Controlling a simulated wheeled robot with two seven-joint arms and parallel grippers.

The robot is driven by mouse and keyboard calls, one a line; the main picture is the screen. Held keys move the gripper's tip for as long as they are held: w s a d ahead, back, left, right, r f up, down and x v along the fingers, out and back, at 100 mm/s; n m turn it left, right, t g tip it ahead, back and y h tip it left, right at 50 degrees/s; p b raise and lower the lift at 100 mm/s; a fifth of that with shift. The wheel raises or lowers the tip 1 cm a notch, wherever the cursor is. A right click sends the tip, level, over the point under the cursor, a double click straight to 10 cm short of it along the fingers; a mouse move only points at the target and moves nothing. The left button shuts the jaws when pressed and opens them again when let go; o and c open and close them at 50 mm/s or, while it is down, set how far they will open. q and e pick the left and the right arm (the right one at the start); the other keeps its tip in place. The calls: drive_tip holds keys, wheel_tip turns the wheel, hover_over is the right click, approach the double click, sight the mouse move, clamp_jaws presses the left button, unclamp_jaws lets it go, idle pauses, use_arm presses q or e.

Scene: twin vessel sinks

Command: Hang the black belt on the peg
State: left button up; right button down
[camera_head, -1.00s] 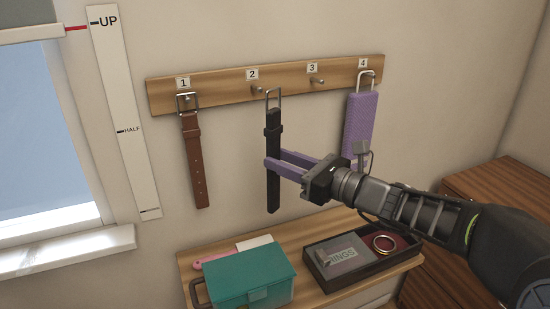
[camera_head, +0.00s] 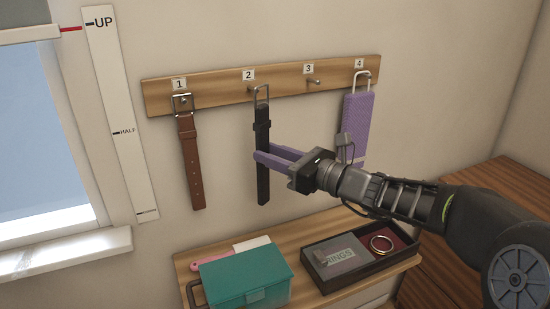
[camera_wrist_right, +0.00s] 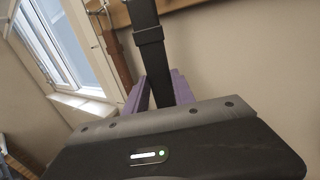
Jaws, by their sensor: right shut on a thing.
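The black belt (camera_head: 263,180) hangs upright in my right gripper (camera_head: 260,160), whose purple fingers are shut on its middle. Its metal buckle (camera_head: 261,96) is at the top, in front of the wooden rail (camera_head: 215,94) at the peg marked 2 (camera_head: 251,90). I cannot tell whether the peg passes through the buckle. In the right wrist view the belt (camera_wrist_right: 147,50) rises between the purple fingers (camera_wrist_right: 158,92); its buckle is out of that view. The peg marked 3 (camera_head: 312,82) is bare. My left gripper is not in view.
A brown belt (camera_head: 190,160) hangs on peg 1, and a purple item (camera_head: 357,125) hangs on peg 4. Below, a shelf (camera_head: 290,240) holds a teal box (camera_head: 243,278) and a dark tray (camera_head: 340,275) with a ring. A window is at the left.

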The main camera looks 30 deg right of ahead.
drive_tip(key=shift+w+d+f, duration=0.1)
drive_tip(key=shift+w+f, duration=0.05)
drive_tip(key=shift+w, duration=2.1)
drive_tip(key=shift+w+f+b, duration=0.3)
drive_tip(key=shift+w+f, duration=0.2)
drive_tip(key=shift+w, duration=0.2)
drive_tip(key=c, duration=1)
unclamp_jaws()
drive_tip(key=shift+o, duration=0.2)
drive_tip(key=shift+s+d, duration=0.1)
drive_tip(key=b+v, duration=0.1)
drive_tip(key=v, duration=0.6)
drive_tip(key=shift+s, duration=0.3)
